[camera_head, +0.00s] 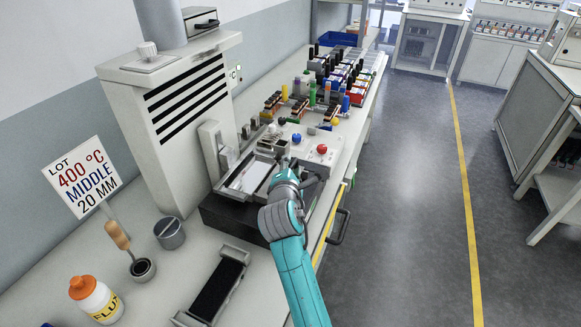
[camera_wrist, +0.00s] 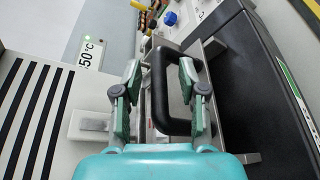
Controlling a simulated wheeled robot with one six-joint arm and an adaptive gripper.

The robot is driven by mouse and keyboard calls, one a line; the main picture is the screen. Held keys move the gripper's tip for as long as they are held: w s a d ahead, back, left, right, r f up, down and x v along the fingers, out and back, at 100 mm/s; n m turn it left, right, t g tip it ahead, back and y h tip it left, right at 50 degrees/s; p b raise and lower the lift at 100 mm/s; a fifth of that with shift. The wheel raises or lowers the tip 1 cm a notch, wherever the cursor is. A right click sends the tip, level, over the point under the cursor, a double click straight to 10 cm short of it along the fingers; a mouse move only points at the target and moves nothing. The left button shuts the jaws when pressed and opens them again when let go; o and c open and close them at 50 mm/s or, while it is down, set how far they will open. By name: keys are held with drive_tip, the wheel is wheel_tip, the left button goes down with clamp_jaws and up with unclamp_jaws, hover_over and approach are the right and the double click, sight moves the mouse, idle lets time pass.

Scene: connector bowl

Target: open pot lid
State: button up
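The pot lid (camera_wrist: 158,142) is a metal plate with a black U-shaped handle (camera_wrist: 157,92), seen in the middle of the wrist view. My gripper (camera_wrist: 160,75) is open, with one green-padded finger on each side of the handle's long bar. I cannot tell whether either pad touches it. In the head view, my gripper (camera_head: 285,166) is over the right part of the metal-framed pot (camera_head: 236,186), which sits on a black base beside the white machine. My gripper and wrist hide the handle there.
The white machine (camera_head: 160,150) with black vents stands left of the pot. A panel with coloured knobs (camera_head: 322,149) and several connectors lie beyond it. A sign (camera_head: 82,178), grey cup (camera_head: 169,233), flux bottle (camera_head: 96,299) and black-topped tray (camera_head: 218,288) stand nearer on the bench.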

drive_tip(key=shift+s, duration=0.1)
drive_tip(key=v, duration=1.2)
drive_tip(key=s+d+f+m+g+y, duration=0.1)
drive_tip(key=s+d+f+m, duration=0.3)
drive_tip(key=s+d+f, duration=0.45)
drive_tip(key=s+d+f+m+y, duration=0.1)
drive_tip(key=s+d+f+m, duration=0.4)
drive_tip(key=s+f, duration=0.65)
drive_tip(key=s+d+r+m, duration=0.2)
drive_tip(key=s+m, duration=0.3)
drive_tip(key=s, duration=0.4)
drive_tip(key=s+d+r+m, duration=0.2)
drive_tip(key=s+m, duration=0.3)
drive_tip(key=s, duration=0.4)
drive_tip(key=s+d+r+m+h, duration=0.1)
drive_tip(key=s+d+m, duration=0.3)
drive_tip(key=s, duration=0.5)
drive_tip(key=shift+s+d+r+m, duration=0.25)
drive_tip(key=shift+r+m, duration=0.15)
drive_tip(key=shift+r, duration=0.15)
drive_tip(key=shift+w, duration=0.1)
